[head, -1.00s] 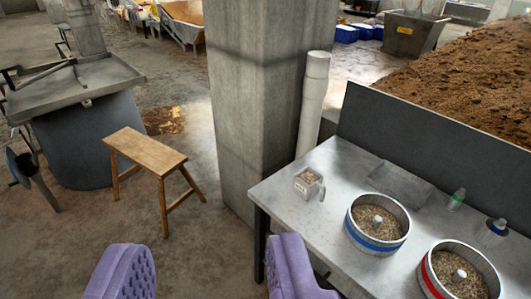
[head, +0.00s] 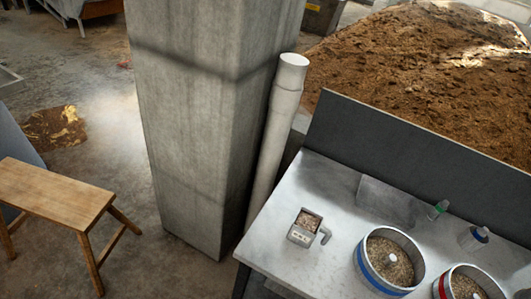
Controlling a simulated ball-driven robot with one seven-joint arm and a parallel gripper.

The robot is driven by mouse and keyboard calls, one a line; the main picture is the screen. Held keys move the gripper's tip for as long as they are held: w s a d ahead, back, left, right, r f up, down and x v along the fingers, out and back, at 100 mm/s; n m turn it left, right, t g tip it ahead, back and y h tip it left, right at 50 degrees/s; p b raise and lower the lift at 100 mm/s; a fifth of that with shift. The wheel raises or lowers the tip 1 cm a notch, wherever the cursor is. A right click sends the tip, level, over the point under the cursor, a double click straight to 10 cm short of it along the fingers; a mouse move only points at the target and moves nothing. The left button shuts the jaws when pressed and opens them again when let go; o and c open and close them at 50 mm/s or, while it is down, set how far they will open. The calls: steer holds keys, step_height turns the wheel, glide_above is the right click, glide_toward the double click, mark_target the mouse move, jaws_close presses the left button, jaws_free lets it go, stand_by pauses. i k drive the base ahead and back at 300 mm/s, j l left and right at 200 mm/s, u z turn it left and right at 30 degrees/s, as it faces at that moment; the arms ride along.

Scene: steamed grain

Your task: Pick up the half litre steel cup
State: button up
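A small squarish metal cup (head: 300,237) with a handle on its right side stands upright near the left end of the steel table (head: 290,262). It has a pale label with dark marks on its front, too small to read, and holds grainy brown stuff. No other cup with a handle shows. My gripper is out of the picture, so its opening and its distance from the cup cannot be seen.
Right of the cup stand a blue-banded round pot (head: 366,277) and a red-banded one (head: 440,288), both holding grain. A dark upright panel (head: 400,150) backs the table. A concrete pillar (head: 200,130), white pipe (head: 270,150) and wooden stool (head: 55,195) stand left.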

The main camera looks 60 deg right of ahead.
mark_target(305, 227)
steer(key=i+j+z, duration=0.1)
steer(key=i+z, duration=0.15)
steer(key=i, duration=0.25)
steer(key=i+j+z, duration=0.2)
steer(key=i, duration=0.25)
steer(key=i+z, duration=0.2)
steer(key=z, duration=0.25)
steer(key=i+j+z, duration=0.15)
steer(key=z, duration=0.3)
steer(key=i+j+z, duration=0.15)
steer(key=z, duration=0.3)
steer(key=i+j+z, duration=0.15)
steer(key=j+z, duration=0.3)
steer(key=i+j+z, duration=0.2)
steer(key=z, duration=0.25)
steer(key=i+j+z, duration=0.15)
steer(key=j+z, duration=0.15)
steer(key=z, duration=0.15)
steer(key=i+j+z, duration=0.15)
steer(key=j+z, duration=0.25)
steer(key=l, duration=0.1)
